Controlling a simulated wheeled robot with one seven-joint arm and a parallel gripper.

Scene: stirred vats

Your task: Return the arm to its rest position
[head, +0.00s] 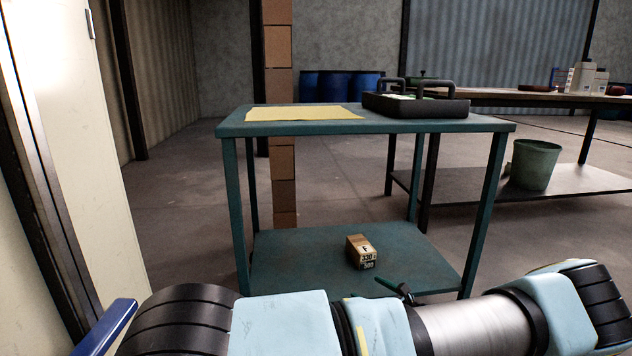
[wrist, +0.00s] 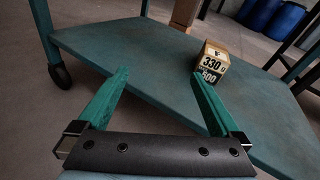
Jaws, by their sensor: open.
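My arm lies across the bottom of the head view, in front of a teal table. My gripper (wrist: 160,92) shows in the wrist view with its two green fingers wide apart and nothing between them. It points over the table's lower shelf (wrist: 120,50). A small box (wrist: 211,62) marked "330" and "500" stands on that shelf, just beyond the right fingertip; I cannot tell whether they touch. In the head view the box (head: 361,251) sits on the lower shelf (head: 300,262). Only a dark green part of the gripper (head: 396,289) shows there, behind my arm.
The teal table top (head: 380,125) holds a yellow sheet (head: 303,113) and a black tray (head: 415,107). A pale cabinet or door (head: 80,130) stands close at the left. A bench with a green bucket (head: 534,164) is at the right. Floor is clear left of the table.

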